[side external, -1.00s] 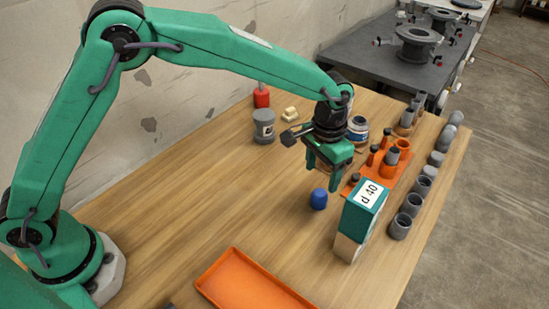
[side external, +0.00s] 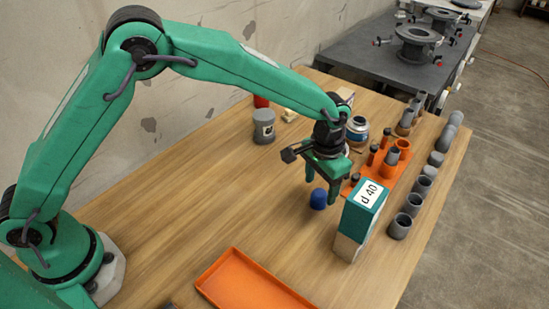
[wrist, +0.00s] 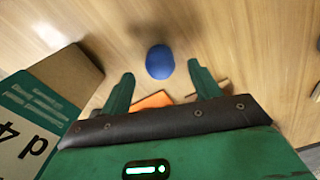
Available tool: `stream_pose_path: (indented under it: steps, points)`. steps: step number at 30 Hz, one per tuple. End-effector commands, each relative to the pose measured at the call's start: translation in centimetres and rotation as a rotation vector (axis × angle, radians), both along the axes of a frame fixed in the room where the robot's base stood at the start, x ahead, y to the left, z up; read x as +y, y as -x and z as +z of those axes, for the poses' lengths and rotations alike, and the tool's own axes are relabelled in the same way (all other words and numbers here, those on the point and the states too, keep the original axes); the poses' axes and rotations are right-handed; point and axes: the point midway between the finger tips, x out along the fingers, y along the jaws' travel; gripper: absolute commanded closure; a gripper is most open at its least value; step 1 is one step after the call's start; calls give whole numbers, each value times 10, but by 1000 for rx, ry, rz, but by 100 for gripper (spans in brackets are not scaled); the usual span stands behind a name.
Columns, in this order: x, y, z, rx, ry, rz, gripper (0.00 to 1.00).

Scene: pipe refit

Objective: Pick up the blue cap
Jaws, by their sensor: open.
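The blue cap (side external: 318,199) stands on the wooden table, just left of the teal-and-tan box marked "d 40" (side external: 362,211). My gripper (side external: 322,194) is open and empty, above the cap and close to it in the side view. In the wrist view the cap (wrist: 160,62) lies just beyond the tips of my two green fingers (wrist: 160,80), roughly centred between them. The fingers do not touch it there. The box (wrist: 45,110) shows at the left of the wrist view.
An orange tray (side external: 205,283) lies at the table's front. An orange rack (side external: 395,169) with pipe pieces stands behind the box, and several grey fittings (side external: 400,226) line the right edge. A grey jar (side external: 264,127) stands at the back. The table left of the cap is clear.

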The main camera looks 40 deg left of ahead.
Motion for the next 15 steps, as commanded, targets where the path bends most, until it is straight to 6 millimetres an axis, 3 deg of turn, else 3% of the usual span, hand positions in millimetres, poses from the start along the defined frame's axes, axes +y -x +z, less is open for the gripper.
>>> stream_pose_path:
  steps: [9, 15]
  points:
    - [0, 0, -35, 1, 0, 0, 38]
    - [0, 0, -39, 0, 0, 0, 38]
